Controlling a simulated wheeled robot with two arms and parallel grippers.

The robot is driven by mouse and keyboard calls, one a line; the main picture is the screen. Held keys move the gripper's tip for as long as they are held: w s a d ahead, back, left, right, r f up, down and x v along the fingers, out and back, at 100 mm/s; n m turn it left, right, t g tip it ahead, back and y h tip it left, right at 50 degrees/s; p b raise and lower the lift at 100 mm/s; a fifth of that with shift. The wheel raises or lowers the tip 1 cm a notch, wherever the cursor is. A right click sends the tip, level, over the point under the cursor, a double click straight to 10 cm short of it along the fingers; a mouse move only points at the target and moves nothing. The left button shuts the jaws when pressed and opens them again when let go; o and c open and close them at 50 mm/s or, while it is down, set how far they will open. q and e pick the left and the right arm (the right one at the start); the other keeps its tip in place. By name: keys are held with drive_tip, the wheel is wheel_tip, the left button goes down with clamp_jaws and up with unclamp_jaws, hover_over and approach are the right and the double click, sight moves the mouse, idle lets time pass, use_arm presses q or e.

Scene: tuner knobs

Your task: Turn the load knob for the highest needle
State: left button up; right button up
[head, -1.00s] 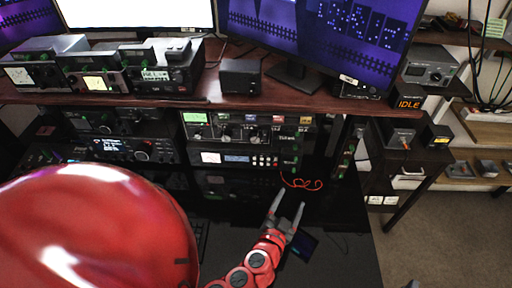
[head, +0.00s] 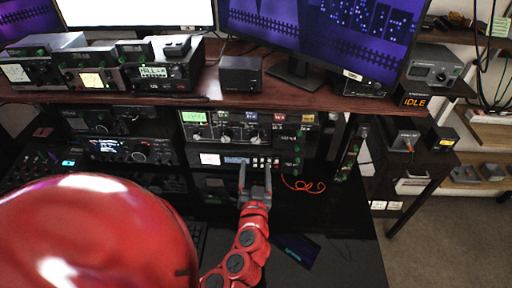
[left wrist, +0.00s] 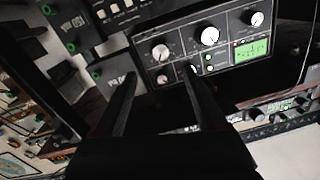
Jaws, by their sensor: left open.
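The tuner (head: 247,128) is a dark panel with a green lit meter (head: 200,117) and a row of knobs, on the rack under the wooden shelf. In the left wrist view the tuner (left wrist: 180,38) shows its green meter (left wrist: 251,49), three large white-capped knobs (left wrist: 209,36) and smaller ones; the labels are too small to read. The needle is too fine to read. My left gripper (head: 254,177) is open and empty, in front of the unit below the tuner. In the left wrist view its fingers (left wrist: 160,78) point at the tuner's near edge. My right gripper is not seen.
A grey unit with a blue display (head: 236,160) sits just below the tuner. A red cable (head: 303,185) curls to the right of my left gripper. A radio (head: 130,149) stands to the left. The wooden shelf (head: 215,93) overhangs above. The dark desk is fairly clear in front.

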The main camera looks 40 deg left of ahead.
sight(256, 140)
use_arm(q)
drive_tip(key=p+x, duration=0.2)
drive_tip(key=x, duration=0.7)
drive_tip(key=shift+w+a+r+p, duration=0.15)
drive_tip(key=shift+w+a+p, duration=0.05)
drive_tip(key=shift+p, duration=0.2)
drive_tip(key=shift+w+a, duration=0.25)
drive_tip(key=shift+w, duration=0.1)
clamp_jaws()
